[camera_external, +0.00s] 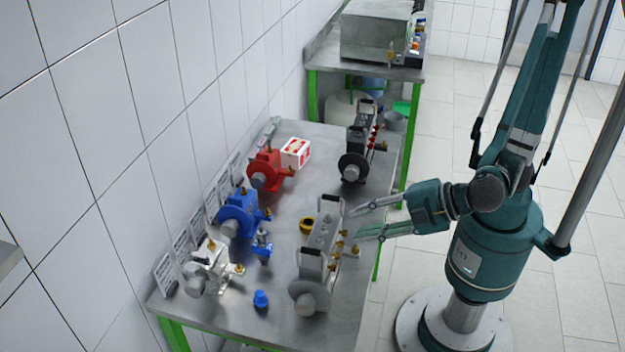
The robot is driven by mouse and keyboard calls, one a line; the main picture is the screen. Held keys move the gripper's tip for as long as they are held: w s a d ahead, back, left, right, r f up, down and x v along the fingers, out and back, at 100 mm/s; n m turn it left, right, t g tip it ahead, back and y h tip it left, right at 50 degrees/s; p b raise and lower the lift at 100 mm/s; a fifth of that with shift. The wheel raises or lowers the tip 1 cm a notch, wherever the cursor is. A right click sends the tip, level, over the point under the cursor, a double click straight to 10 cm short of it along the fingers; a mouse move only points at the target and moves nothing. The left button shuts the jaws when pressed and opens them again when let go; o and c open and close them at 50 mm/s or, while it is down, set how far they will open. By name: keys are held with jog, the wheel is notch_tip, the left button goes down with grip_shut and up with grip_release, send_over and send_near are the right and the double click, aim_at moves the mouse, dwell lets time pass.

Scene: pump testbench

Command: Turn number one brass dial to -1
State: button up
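A grey metal device (322,245) with a handle on top stands at the near right of the steel table. Several small brass dials stick out of its right side; one brass dial (355,250) is at its lower right. I cannot read any numbers or dial settings. My gripper (354,225) is just right of this device, with its two long fingers spread apart and pointing left at it. The fingertips are close to the brass dials. I cannot tell whether they touch, and nothing shows held between them.
A dark device (357,145) with red parts stands further back on the table (290,215). Red (267,172), blue (238,212) and silver (208,265) pumps line the wall side. Free floor lies right.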

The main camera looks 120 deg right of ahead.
jog(key=w+a+r+n+t+h, duration=0.1)
jog(key=w+a+t+h, duration=0.1)
jog(key=a, duration=0.4)
jog(key=w+a+r+n+t+h, duration=0.1)
jog(key=a+r+t+h, duration=0.1)
jog(key=a, duration=0.3)
send_near(332, 267)
jog(key=shift+s+f+p, duration=0.3)
jog(key=shift+s+f, duration=0.15)
jog(key=shift+f, duration=0.2)
jog(key=shift+w+d, duration=0.1)
jog(key=b+x, duration=0.1)
jog(key=x, duration=0.6)
jog(key=shift+w+d+r, duration=0.2)
dwell(0.3)
jog(key=shift+c, duration=0.5)
grip_shut()
